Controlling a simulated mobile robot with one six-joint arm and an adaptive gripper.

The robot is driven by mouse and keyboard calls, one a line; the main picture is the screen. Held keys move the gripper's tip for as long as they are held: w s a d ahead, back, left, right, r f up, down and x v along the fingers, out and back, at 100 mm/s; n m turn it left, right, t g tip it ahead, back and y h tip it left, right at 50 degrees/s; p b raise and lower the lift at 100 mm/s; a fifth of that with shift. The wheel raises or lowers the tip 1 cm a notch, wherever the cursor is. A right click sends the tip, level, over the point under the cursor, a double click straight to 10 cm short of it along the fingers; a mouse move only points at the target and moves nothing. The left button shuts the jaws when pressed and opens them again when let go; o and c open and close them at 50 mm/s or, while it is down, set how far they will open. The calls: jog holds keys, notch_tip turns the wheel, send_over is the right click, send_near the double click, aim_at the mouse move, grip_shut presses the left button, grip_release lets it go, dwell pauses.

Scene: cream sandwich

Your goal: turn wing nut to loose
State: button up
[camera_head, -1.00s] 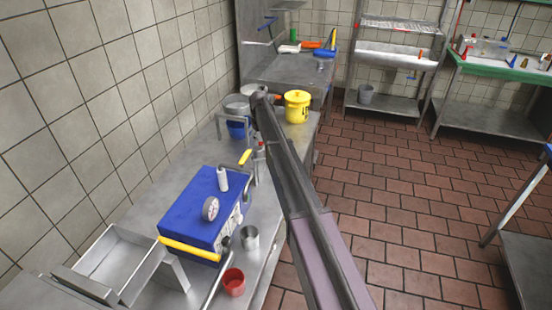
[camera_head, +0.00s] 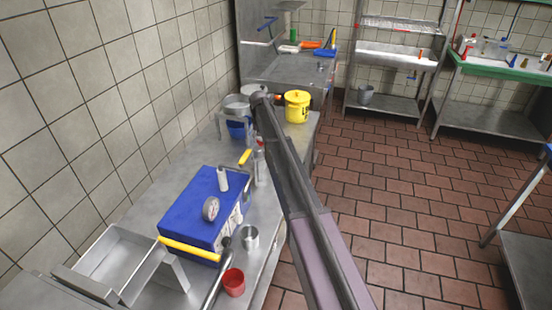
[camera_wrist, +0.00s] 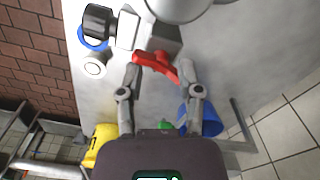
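In the wrist view, the red wing nut (camera_wrist: 157,66) sits on the side of a grey metal block (camera_wrist: 155,38). My gripper (camera_wrist: 159,68) is open, with one finger on each side of the wing nut. The right finger is close to one wing; I cannot tell whether it touches.
A black knob (camera_wrist: 98,22) and a white ring (camera_wrist: 95,66) are left of the block. The counter (camera_head: 150,200) holds a blue box (camera_head: 205,205), a red cup (camera_head: 233,282), a metal cup (camera_head: 249,237) and a yellow pot (camera_head: 297,106). A tiled wall is at left.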

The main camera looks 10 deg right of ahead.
aim_at(260, 141)
jog(key=m, duration=0.4)
jog(key=shift+m, duration=0.4)
notch_tip(260, 141, up, 14)
jog(key=p, duration=1.4)
jog(key=s+f+n+b, duration=0.1)
jog(key=s+n, duration=0.3)
jog(key=s, duration=2.5)
jog(key=shift+d+f+b, duration=0.2)
jog(key=shift+f+b, duration=0.15)
